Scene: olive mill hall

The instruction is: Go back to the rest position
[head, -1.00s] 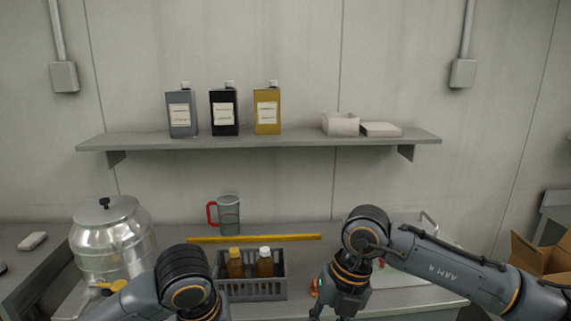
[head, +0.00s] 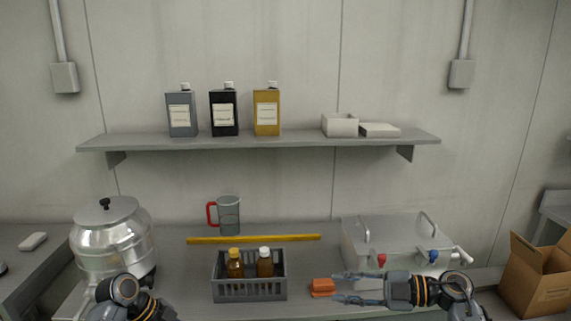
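My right gripper (head: 337,287) is low in the head view, with its two fingers spread apart and pointing left. Nothing shows held between them. An orange block (head: 321,287) is just left of the fingertips and looks to lie on the counter; whether they touch it, I cannot tell. My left arm (head: 125,294) shows at the bottom left, in front of the steel vessel. The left gripper itself is not visible.
A grey crate (head: 250,291) with two amber bottles stands on the counter. Behind it are a yellow bar (head: 253,239) and a red-handled jug (head: 229,216). A steel vessel (head: 112,235) is left, a lidded metal basin (head: 395,240) right. A wall shelf (head: 260,141) holds canisters.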

